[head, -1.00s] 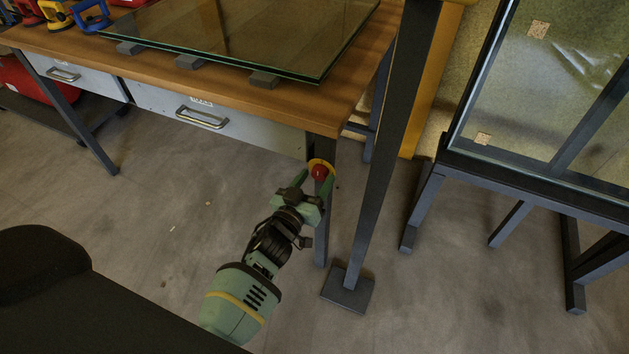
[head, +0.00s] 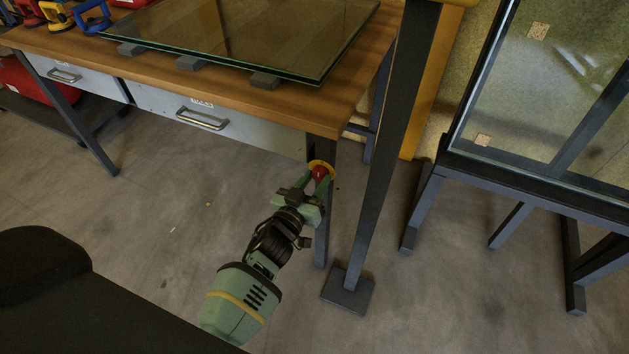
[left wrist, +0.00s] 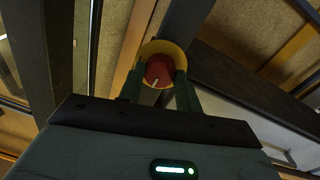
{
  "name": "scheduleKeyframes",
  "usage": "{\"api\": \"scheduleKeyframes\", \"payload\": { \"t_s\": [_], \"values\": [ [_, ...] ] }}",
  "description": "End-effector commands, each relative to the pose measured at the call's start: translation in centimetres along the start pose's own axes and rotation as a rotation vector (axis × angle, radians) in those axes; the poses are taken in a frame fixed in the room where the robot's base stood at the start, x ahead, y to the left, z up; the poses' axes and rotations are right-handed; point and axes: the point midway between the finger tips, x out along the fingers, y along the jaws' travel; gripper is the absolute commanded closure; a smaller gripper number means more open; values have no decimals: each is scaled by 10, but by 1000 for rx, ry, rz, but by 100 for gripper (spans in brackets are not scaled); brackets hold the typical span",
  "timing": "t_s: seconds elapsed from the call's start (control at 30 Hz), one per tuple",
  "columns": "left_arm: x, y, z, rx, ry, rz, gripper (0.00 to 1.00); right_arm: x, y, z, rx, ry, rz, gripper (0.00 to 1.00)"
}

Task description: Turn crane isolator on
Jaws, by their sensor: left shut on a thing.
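The crane isolator is a red knob (head: 319,172) on a round yellow plate (head: 321,163), mounted on the dark bench leg under the worktop corner. My left gripper (head: 318,178) is shut on the red knob. The left wrist view shows the red knob (left wrist: 159,71) between the two green fingers (left wrist: 159,84), with the yellow plate (left wrist: 165,47) behind it. A pale mark on the knob points down and slightly left in that view. The right gripper is not in view.
A wooden workbench (head: 250,100) holds a glass pane (head: 250,35) on grey blocks. A dark post (head: 385,150) with a foot plate (head: 348,291) stands just right of the knob. A framed glass stand (head: 530,180) is further right.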

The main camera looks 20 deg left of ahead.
Motion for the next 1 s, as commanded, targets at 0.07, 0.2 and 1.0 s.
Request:
{"api": "scheduleKeyframes", "payload": {
  "t_s": [0.07,0.2,1.0],
  "values": [
    [0,0,0,42,-3,1,89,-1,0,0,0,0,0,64],
    [0,1,-1,142,-9,-1,89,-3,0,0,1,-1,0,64],
    [0,1,-1,895,-61,-15,89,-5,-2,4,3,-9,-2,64]
  ]
}}
